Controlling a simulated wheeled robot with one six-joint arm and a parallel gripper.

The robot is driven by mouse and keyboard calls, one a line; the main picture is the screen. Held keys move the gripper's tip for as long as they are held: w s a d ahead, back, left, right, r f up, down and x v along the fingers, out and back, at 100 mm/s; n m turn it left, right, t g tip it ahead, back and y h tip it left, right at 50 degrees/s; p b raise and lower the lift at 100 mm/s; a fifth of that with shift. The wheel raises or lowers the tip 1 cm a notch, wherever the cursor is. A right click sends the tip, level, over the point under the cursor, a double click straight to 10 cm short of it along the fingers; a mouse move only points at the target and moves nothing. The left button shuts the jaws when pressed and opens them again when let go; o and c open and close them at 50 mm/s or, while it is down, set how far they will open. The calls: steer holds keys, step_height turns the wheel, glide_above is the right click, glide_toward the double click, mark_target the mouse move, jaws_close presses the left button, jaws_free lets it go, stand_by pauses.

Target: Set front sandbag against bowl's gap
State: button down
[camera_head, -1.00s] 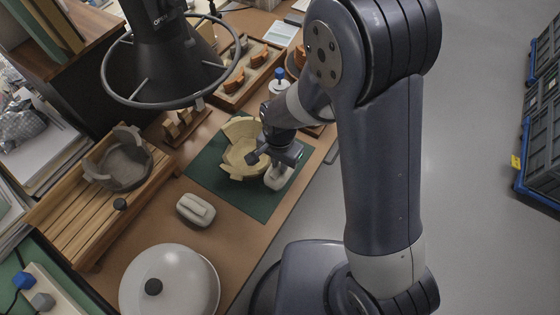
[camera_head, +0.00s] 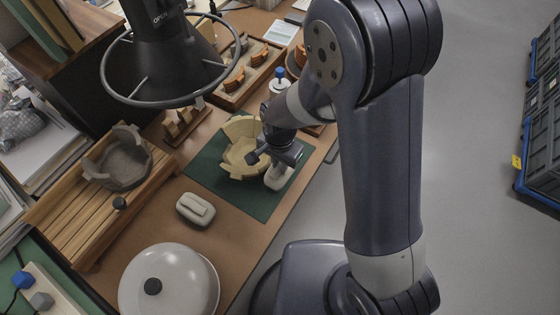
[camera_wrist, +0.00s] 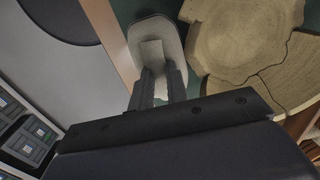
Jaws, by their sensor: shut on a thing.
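The bowl (camera_head: 238,158) is tan and pieced together from sherds, with an uneven rim. It stands on a dark green mat (camera_head: 206,172); its body with joint lines also shows at the upper right of the wrist view (camera_wrist: 240,38). A pale grey sandbag (camera_head: 275,183) sits on the mat on the bowl's right side. My gripper (camera_head: 281,165) points down and is shut on this sandbag's raised ridge. In the wrist view the sandbag (camera_wrist: 140,33) lies close beside the bowl; I cannot tell whether they touch.
A second pale sandbag (camera_head: 195,209) lies on the brown table left of the mat. A white dome lid (camera_head: 170,284) is at the front. A dark broken bowl (camera_head: 121,165) stands on a slatted wooden rack (camera_head: 82,216).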

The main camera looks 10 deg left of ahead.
stand_by(0.3)
steer(key=c, duration=1.3)
jaws_free()
step_height(320, 180, up, 11)
steer(key=shift+f, duration=0.25)
step_height(320, 180, down, 11)
steer(key=shift+r, duration=0.35)
